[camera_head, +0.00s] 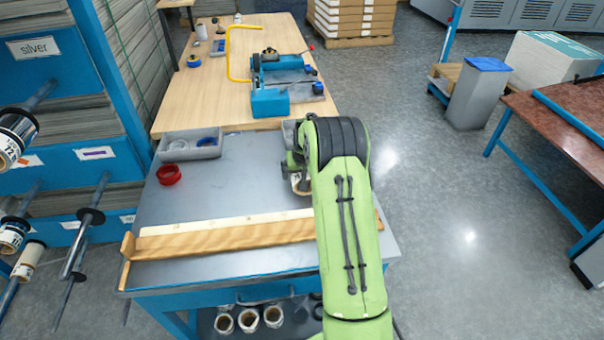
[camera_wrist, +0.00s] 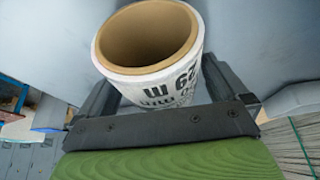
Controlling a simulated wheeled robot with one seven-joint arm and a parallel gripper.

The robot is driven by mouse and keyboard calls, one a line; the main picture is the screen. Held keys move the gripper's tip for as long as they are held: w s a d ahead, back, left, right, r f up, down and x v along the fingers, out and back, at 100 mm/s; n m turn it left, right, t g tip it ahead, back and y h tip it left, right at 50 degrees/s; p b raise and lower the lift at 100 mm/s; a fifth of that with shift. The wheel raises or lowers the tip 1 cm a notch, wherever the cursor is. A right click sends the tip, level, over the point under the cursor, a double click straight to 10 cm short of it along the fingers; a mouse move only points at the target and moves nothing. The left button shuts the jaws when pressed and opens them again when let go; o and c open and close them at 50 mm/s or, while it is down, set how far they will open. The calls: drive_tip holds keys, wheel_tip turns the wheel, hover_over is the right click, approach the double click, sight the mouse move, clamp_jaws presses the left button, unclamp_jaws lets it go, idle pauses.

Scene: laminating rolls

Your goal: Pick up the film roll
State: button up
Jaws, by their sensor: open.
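In the wrist view a film roll (camera_wrist: 150,75) with a brown cardboard core and black print on its white side lies between the fingers of my gripper (camera_wrist: 157,88). The fingers are open, one on each side of the roll. I cannot tell whether either touches it. In the head view my gripper (camera_head: 296,168) is over the right side of the grey worktable (camera_head: 235,195), mostly hidden behind my green arm. A cream curved edge (camera_head: 302,187) shows just below it, probably the roll; the rest is hidden.
A wooden ledge (camera_head: 225,238) runs along the table's front. A red ring (camera_head: 169,174) and a grey tray (camera_head: 190,145) are at the left. A blue machine (camera_head: 270,101) stands on the wooden table behind. Rolls on rack spindles (camera_head: 14,135) are at far left; several white rolls (camera_head: 248,320) sit below.

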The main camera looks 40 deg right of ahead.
drive_tip(key=shift+f, duration=0.25)
drive_tip(key=shift+c, duration=0.2)
drive_tip(key=c, duration=1)
drive_tip(key=shift+r, duration=0.1)
